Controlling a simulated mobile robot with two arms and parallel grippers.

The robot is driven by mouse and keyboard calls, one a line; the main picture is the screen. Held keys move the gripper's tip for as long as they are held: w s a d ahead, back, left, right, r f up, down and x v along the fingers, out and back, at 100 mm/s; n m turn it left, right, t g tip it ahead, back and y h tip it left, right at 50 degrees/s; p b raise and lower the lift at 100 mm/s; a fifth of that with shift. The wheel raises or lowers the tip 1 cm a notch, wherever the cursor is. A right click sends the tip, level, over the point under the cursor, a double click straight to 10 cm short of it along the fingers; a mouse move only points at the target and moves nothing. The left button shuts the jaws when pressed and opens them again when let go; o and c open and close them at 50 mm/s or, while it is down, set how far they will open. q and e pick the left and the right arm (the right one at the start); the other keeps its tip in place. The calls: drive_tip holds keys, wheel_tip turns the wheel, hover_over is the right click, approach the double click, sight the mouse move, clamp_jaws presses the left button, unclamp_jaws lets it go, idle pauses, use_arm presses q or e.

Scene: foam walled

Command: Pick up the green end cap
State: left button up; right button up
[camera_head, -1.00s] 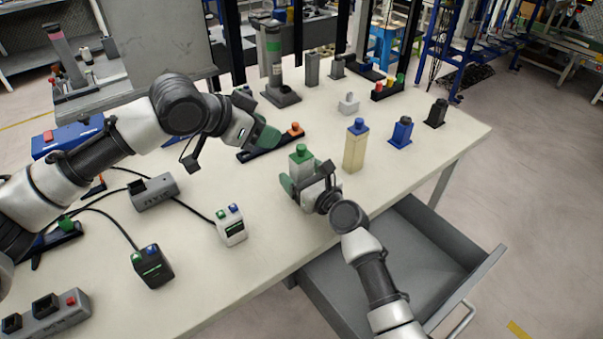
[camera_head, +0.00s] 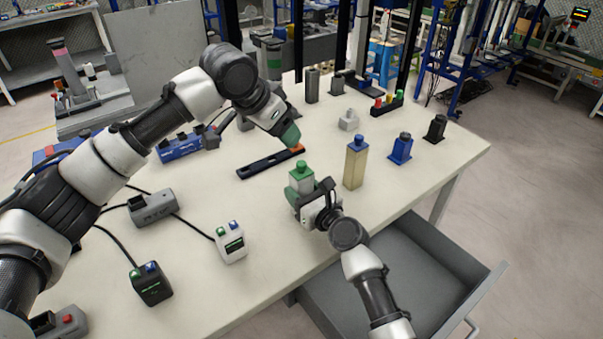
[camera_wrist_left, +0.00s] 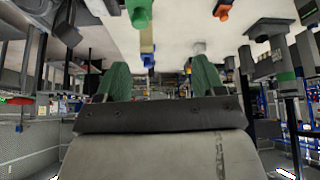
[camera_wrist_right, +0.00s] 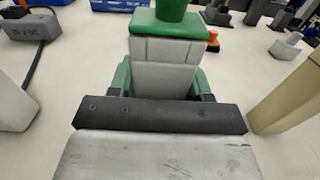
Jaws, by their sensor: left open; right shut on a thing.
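The green end cap (camera_head: 301,166) sits on top of a pale grey block (camera_head: 301,183) standing upright on the table. My right gripper (camera_head: 309,198) is shut on that block, below the cap. In the right wrist view the cap (camera_wrist_right: 170,22) and block (camera_wrist_right: 168,65) are close, with the green fingers at the block's sides.
A black rail (camera_head: 268,164) with an orange cap (camera_head: 298,148) lies behind the block. A cream post with a blue cap (camera_head: 355,163) stands close on the right. An open grey drawer (camera_head: 410,275) juts from the table front. Cabled boxes (camera_head: 230,243) stand front left.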

use_arm(q)
drive_tip(key=d+r+g+y, duration=0.2)
drive_tip(key=d+g+y, duration=0.1)
hover_over(300, 162)
drive_tip(key=s, duration=0.1)
drive_tip(key=shift+n+y, duration=0.3)
drive_tip(key=shift+n, duration=0.1)
wheel_tip(300, 162, down, 5)
drive_tip(key=shift+a+r, duration=0.1)
drive_tip(key=shift+a, duration=0.05)
drive_tip(key=f, duration=0.4)
drive_tip(key=w+f, duration=0.1)
drive_tip(key=f, duration=0.1)
drive_tip(key=shift+d+f, duration=0.25)
drive_tip(key=c, duration=1)
